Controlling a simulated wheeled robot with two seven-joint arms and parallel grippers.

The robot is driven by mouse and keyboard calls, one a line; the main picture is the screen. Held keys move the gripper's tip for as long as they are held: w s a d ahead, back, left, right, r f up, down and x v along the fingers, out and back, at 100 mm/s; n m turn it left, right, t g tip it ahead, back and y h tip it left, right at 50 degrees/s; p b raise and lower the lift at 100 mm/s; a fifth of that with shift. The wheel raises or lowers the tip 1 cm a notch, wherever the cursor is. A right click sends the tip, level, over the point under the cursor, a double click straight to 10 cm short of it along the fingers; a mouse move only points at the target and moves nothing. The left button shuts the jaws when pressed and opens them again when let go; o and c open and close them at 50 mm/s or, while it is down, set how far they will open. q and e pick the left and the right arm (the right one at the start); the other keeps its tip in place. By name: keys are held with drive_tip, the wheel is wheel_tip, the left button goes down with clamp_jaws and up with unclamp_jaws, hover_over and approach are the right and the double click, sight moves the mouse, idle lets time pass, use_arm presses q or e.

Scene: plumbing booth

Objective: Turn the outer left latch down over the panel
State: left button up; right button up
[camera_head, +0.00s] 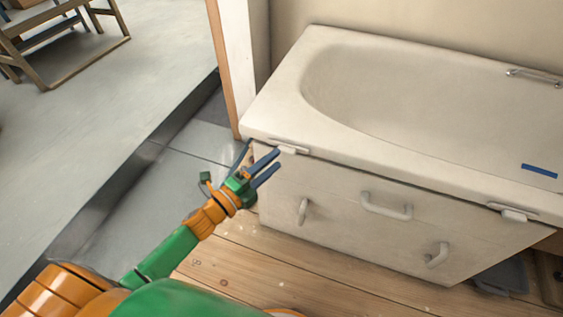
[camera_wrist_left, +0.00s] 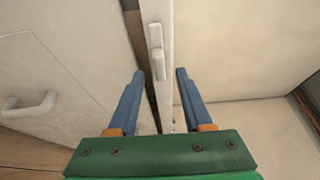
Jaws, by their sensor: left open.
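The outer left latch (camera_head: 290,149) is a small white piece on a plate under the bathtub rim, at the top left of the front panel (camera_head: 330,192). It lies along the rim. In the left wrist view the latch (camera_wrist_left: 157,48) is ahead of the fingertips, between their lines, with the panel (camera_wrist_left: 70,60) on the left. My left gripper (camera_head: 273,162) is open and empty, just in front of the latch and the panel's upper left corner. Its blue fingers also show in the wrist view (camera_wrist_left: 160,75). My right gripper is not in view.
A second latch (camera_head: 516,214) is under the rim at the right. The panel carries a wide handle (camera_head: 386,207) and two smaller ones (camera_head: 303,210), (camera_head: 437,256). The white bathtub (camera_head: 290,75) stands above. Wooden floor (camera_head: 260,265) is clear in front.

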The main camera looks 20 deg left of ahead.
sight(283, 154)
use_arm(q)
drive_tip(key=x, duration=0.4)
clamp_jaws()
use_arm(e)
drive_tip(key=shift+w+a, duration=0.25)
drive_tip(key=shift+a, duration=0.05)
